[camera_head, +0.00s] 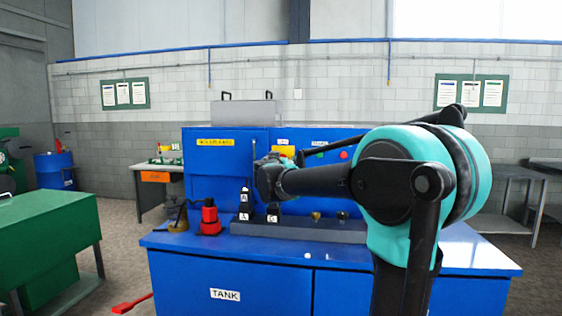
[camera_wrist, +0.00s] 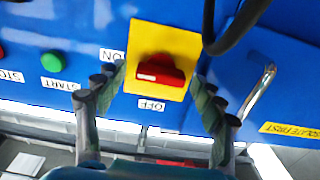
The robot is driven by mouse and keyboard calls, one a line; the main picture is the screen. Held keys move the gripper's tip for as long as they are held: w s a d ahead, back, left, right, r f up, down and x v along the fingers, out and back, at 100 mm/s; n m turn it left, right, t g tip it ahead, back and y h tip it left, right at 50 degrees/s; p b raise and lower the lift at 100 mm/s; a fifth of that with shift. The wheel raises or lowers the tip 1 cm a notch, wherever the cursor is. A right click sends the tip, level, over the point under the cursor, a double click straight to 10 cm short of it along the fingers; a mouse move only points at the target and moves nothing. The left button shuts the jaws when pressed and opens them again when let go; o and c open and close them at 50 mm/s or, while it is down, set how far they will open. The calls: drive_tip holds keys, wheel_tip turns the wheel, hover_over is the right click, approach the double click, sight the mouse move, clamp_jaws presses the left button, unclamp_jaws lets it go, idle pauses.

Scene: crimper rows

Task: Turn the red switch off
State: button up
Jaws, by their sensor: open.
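The red switch (camera_wrist: 160,70) is a red handle on a yellow plate (camera_wrist: 150,37) fixed to the blue panel. In the wrist view, which shows the panel upside down, the handle lies nearly left to right. The ON label (camera_wrist: 110,54) is left of the plate and the OFF label (camera_wrist: 151,105) is below it. My gripper (camera_wrist: 158,88) is open, its fingers on either side of the switch; I cannot tell whether they touch it. In the head view my gripper (camera_head: 268,172) is at the panel, and my arm hides most of the yellow plate (camera_head: 284,151).
A green START button (camera_wrist: 53,62) sits beside the switch. A dark cable (camera_wrist: 233,28) and a metal handle (camera_wrist: 258,92) are on the other side. In the head view, a red bottle jack (camera_head: 209,218) stands on the blue tank bench (camera_head: 180,240), left of a grey block (camera_head: 300,230).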

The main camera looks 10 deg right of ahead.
drive_tip(key=shift+c, duration=0.6)
drive_tip(key=c, duration=1)
drive_tip(key=shift+c, duration=0.2)
drive_tip(key=shift+n, duration=0.4)
drive_tip(key=shift+a+f+n, duration=0.1)
drive_tip(key=shift+n, duration=4.15)
drive_tip(key=shift+a+f+n, duration=0.1)
drive_tip(key=shift+n, duration=4.15)
